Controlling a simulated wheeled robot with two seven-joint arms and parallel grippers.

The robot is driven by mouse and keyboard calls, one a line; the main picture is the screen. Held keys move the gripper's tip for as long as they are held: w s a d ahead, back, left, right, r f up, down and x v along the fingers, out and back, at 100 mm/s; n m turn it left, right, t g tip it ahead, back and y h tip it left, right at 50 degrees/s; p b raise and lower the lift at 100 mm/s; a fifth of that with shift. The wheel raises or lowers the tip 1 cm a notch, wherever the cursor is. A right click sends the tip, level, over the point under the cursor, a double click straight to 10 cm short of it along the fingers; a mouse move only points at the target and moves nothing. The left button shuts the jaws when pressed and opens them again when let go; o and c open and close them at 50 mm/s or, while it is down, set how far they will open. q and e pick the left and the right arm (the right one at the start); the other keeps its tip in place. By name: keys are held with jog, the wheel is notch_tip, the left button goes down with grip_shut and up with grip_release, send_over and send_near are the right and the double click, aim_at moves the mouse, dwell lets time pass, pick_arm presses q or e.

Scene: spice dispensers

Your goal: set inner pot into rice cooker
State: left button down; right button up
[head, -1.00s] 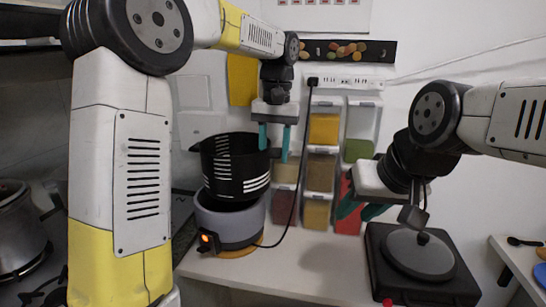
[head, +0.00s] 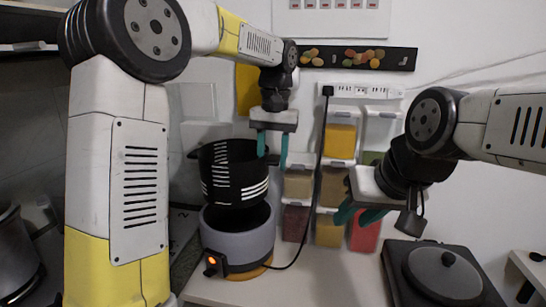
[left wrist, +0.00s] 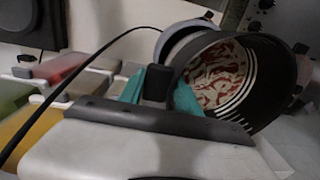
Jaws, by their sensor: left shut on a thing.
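The black inner pot (head: 233,173) with white stripes hangs above the rice cooker, roughly upright. My left gripper (head: 273,148) is shut on its handle at the right side. In the left wrist view the teal fingers (left wrist: 160,88) flank the dark handle, and the pot (left wrist: 262,85) shows red and white contents. The grey rice cooker (head: 238,240) stands on the counter with its dark opening showing below the pot and an orange light lit. Exact alignment over the opening is hard to tell. My right gripper (head: 358,214) is open and empty, away from the pot.
A black cooktop with a round lid (head: 443,272) sits at the right. Stacked spice dispensers (head: 325,185) stand at the wall behind. A black cord (head: 318,180) runs from the socket strip to the cooker. A metal pot (head: 15,255) is at the far left.

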aim_at(261, 192)
pick_arm(q)
jog(key=shift+f, duration=8)
jog(key=c, duration=0.8)
grip_release()
jog(key=shift+o, duration=0.2)
jog(key=r, duration=0.7)
jog(key=shift+d+r, duration=0.2)
jog(key=shift+t+h, duration=0.3)
jog(key=shift+t, duration=0.1)
jog(key=s+a+r, duration=0.2)
jog(key=a+r, duration=0.1)
jog(key=shift+s+a+r, duration=0.1)
jog(key=shift+s+r, duration=0.05)
jog(key=shift+s, duration=0.25)
jog(key=s+a+r+t+h, duration=0.1)
jog(key=s+a+t, duration=0.1)
jog(key=s+a, duration=0.3)
jog(key=s+a+r+n+t+h, duration=0.1)
jog(key=s+a+t, duration=0.2)
jog(key=s, duration=1)
jog(key=shift+s+a+r+n, duration=0.2)
jog(key=shift+a+r+n, duration=0.1)
jog(key=shift+a, duration=0.8)
